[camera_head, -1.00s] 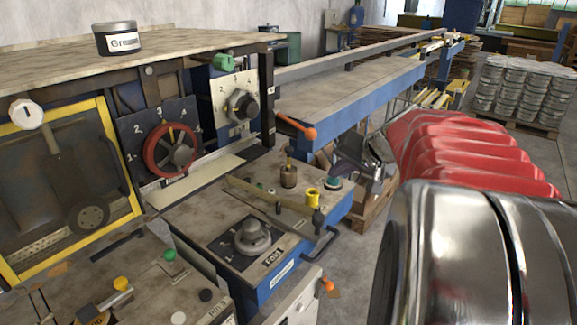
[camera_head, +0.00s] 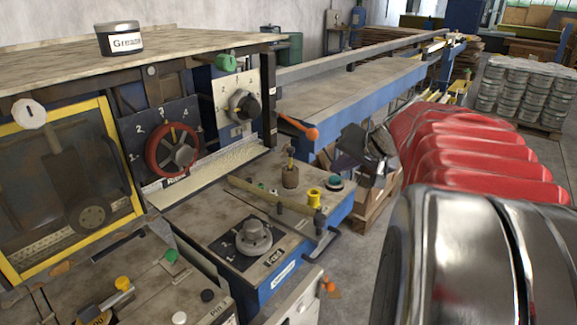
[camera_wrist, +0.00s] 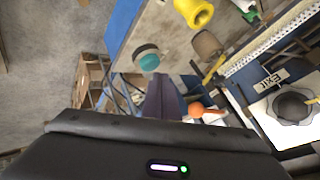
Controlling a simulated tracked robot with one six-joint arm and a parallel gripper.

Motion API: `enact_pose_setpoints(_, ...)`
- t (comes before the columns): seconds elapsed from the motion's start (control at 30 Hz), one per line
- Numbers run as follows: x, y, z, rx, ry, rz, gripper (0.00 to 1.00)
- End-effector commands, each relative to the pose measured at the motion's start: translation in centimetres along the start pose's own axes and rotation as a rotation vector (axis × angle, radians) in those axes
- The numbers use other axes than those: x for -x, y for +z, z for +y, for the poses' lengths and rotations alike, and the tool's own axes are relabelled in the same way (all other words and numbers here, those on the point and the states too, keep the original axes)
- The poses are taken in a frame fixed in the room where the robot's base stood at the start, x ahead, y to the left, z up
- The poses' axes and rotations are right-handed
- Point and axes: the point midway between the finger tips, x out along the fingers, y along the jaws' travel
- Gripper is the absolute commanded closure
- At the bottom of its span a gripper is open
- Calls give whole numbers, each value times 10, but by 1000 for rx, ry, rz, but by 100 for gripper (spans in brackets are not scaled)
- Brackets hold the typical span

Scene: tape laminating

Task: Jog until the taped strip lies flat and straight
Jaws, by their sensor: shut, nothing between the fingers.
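My gripper (camera_head: 355,158) is shut and empty, in the air to the right of the blue control bench (camera_head: 213,222). In the wrist view its closed fingers (camera_wrist: 163,100) point towards the bench side, close to a teal push button (camera_wrist: 149,61). A gap shows between the fingers and that button in the head view (camera_head: 335,183). A long pale strip (camera_head: 205,174) lies along the bench behind the knobs; it shows in the wrist view too (camera_wrist: 268,48). I cannot tell whether it is the taped strip, or how flat it is.
An orange-ended lever (camera_head: 311,134) juts out behind my gripper. A red handwheel (camera_head: 172,150) is at left.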

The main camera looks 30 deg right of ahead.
Motion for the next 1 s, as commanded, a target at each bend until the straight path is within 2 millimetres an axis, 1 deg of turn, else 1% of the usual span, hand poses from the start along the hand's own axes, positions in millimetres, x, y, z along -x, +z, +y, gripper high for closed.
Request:
enact_pose_setpoints(0.47,4,-3,-3,1,0,2,100)
enact_pose_setpoints(1.0,29,-22,-21,2,0,3,100)
